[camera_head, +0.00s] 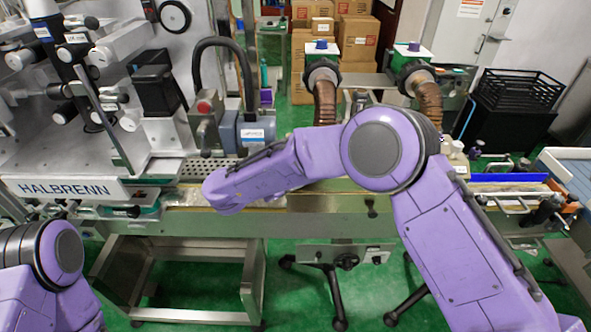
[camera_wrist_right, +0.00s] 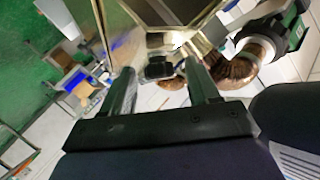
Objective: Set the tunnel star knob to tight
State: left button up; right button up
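A small dark knob (camera_wrist_right: 158,69), probably the tunnel star knob, shows in the right wrist view against a pale metal housing (camera_wrist_right: 165,40). Its lobes and its setting are too small to read. My right gripper (camera_wrist_right: 160,80) is open, one finger on each side of the knob in the picture. Gaps show on both sides, and I cannot tell how far the knob lies beyond the tips. In the head view my right arm reaches left across the conveyor and hides this gripper and most of the tunnel. My left gripper is out of view; only its arm shows.
The conveyor (camera_head: 330,201) runs across the middle. Brown hoses (camera_head: 325,102) rise behind my right arm, and one hose (camera_wrist_right: 238,68) is close to the right finger. A motor box (camera_head: 252,133) and the HALBRENN machine (camera_head: 62,189) stand at left. A dark handwheel (camera_head: 347,262) sits below the conveyor.

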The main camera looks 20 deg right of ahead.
jog(key=shift+a+r, duration=0.1)
jog(key=p+v, duration=0.4)
jog(key=v, duration=0.6)
jog(key=shift+s, duration=0.2)
jog(key=shift+a, duration=0.1)
